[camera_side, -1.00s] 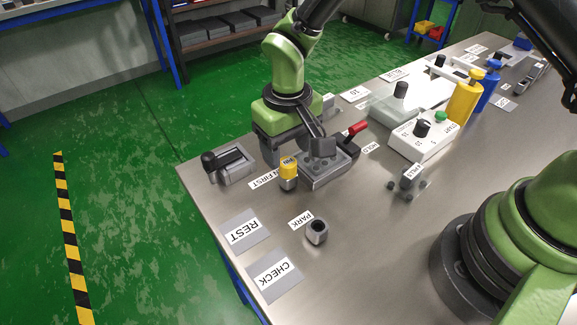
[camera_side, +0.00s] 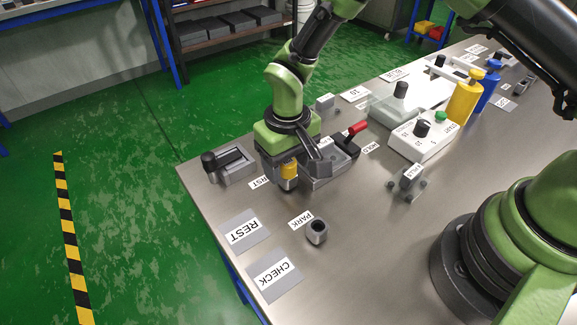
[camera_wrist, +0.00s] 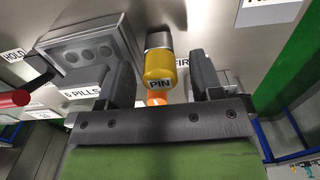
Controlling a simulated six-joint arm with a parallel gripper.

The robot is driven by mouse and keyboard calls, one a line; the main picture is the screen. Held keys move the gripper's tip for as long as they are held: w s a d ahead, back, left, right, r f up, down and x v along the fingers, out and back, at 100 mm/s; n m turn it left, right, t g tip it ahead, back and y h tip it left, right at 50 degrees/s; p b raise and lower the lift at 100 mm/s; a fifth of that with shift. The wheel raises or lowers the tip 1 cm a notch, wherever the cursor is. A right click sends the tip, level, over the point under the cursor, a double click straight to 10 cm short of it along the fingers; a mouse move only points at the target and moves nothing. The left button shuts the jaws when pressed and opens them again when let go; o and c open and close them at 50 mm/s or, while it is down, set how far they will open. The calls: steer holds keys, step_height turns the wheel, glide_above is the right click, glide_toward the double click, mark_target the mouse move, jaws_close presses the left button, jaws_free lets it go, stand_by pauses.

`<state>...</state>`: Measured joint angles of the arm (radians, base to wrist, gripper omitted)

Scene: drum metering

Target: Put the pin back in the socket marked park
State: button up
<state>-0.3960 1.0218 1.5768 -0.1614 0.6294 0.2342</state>
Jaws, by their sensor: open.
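The pin, with a yellow cap lettered PIN, stands in a grey holder beside the FIRST label; it shows in the side view (camera_side: 289,170) and the wrist view (camera_wrist: 158,72). My gripper (camera_side: 287,177) is low over it. In the wrist view my gripper (camera_wrist: 162,76) is open, with one finger on each side of the yellow cap and gaps between. The park socket (camera_side: 316,232) is a short grey cylinder with a dark, empty hole, next to the PARK label (camera_side: 301,219). It is out of the wrist view.
A grey block with round pockets (camera_side: 318,172) stands close beside my gripper. A red-handled lever (camera_side: 352,133) is behind it. A black-handled slide (camera_side: 229,165) is to the left.

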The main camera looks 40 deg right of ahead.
steer(key=shift+c, duration=0.4)
jaws_close()
steer(key=shift+r, duration=0.15)
steer(key=shift+r, duration=2.85)
steer(key=shift+r, duration=2)
